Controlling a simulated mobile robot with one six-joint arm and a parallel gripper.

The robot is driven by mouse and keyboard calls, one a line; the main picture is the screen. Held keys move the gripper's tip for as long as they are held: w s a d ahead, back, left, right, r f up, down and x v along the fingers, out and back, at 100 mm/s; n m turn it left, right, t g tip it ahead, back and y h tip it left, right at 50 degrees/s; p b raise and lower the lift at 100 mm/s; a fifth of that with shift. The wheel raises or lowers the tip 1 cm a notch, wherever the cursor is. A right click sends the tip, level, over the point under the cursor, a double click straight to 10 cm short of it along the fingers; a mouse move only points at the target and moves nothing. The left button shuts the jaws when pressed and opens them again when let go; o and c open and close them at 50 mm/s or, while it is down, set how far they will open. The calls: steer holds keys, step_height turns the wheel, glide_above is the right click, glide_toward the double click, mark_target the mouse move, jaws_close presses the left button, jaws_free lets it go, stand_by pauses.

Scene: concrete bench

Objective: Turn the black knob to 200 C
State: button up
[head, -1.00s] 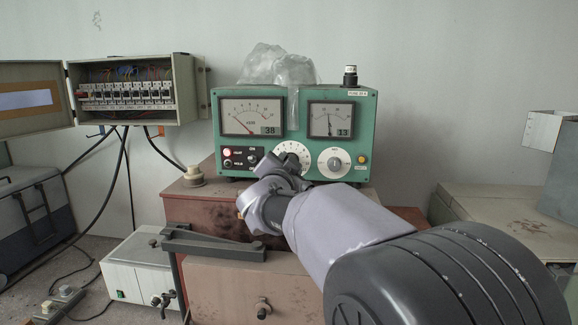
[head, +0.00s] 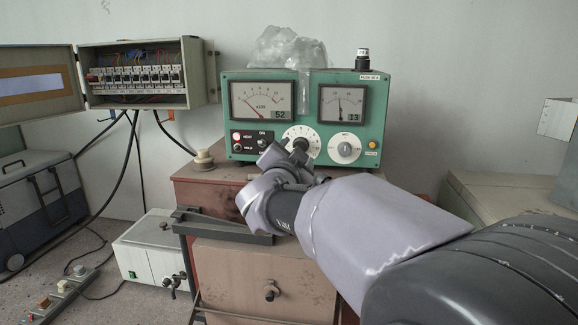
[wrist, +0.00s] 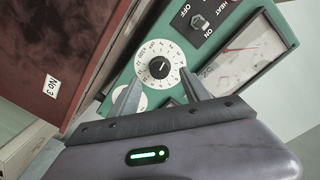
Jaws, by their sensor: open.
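The black knob (wrist: 160,67) sits at the centre of a white numbered dial on the green instrument panel. In the head view its dial (head: 302,134) is partly hidden behind my gripper (head: 288,153). In the wrist view my gripper (wrist: 162,90) is open, with one finger to the lower left of the dial and one to its lower right. Nothing is between the fingers; they appear short of the knob. The dial numbers are too small to read for the knob's setting. The left meter (head: 262,100) shows 52 on its small display.
A second white dial with a grey knob (head: 345,148) is close on the right. HEAT and other switches (head: 251,140) are on the left. The right meter (head: 342,103) shows 13. A plastic bag (head: 287,47) lies on top.

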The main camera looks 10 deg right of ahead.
steer(key=p+v, duration=0.1)
steer(key=v, duration=1.2)
steer(key=shift+d, duration=0.1)
steer(key=s+d+f+n+g+y+b, duration=0.1)
steer(key=s+f+n+g+y+b, duration=0.2)
steer(key=s+f, duration=1)
steer(key=s+d+f+n+g+y+b, duration=0.1)
steer(key=s+f+n+g+y+b, duration=0.3)
steer(key=s+f, duration=0.9)
steer(key=s+g+y, duration=0.1)
steer(key=g, duration=0.2)
steer(key=shift+f+g, duration=0.4)
